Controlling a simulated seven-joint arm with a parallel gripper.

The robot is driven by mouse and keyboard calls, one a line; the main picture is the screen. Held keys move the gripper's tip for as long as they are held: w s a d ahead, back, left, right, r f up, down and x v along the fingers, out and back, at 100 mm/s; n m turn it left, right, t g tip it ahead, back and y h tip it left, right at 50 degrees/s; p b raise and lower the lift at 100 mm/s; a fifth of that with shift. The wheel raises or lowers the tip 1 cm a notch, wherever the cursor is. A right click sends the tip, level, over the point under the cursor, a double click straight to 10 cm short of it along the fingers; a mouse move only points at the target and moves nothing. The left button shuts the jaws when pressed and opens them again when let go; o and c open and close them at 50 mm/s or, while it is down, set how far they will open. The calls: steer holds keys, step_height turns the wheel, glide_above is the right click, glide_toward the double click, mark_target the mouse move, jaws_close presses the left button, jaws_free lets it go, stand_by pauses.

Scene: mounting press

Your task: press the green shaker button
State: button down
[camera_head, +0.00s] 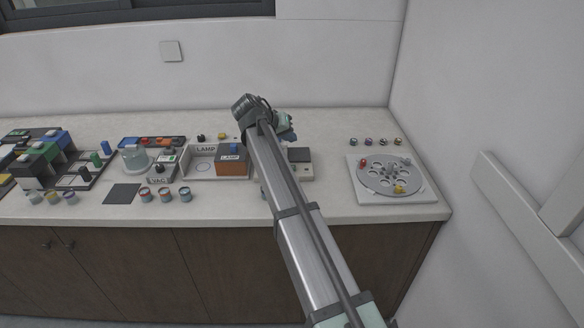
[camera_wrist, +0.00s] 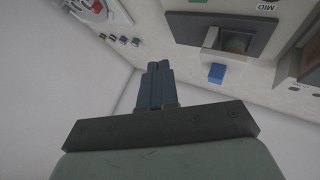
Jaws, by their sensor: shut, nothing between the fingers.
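My gripper shows in the wrist view with its dark blue fingers (camera_wrist: 158,68) shut together and nothing between them. In the head view its pale green hand (camera_head: 284,122) hangs over the back of the counter, right of the lamp station; the fingertips are hard to make out there. No shaker label is readable, so I cannot tell which control is the green shaker button. Green upright pieces (camera_head: 96,159) stand on a dark tray at the left. A small greenish mark (camera_wrist: 266,7) lies beside a dark-framed unit in the wrist view, apart from the fingers.
A white base with a round holed disc (camera_head: 388,175) stands at the right, with several small cups (camera_head: 368,141) behind it. A lamp box (camera_head: 232,163), a VAC unit (camera_head: 160,175) and a glass vessel (camera_head: 135,157) stand left of my arm. My arm hides part of a grey unit (camera_head: 304,171).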

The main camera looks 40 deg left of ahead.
steer(key=shift+f, duration=4.1)
steer(key=shift+f, duration=0.2)
steer(key=shift+f, duration=0.25)
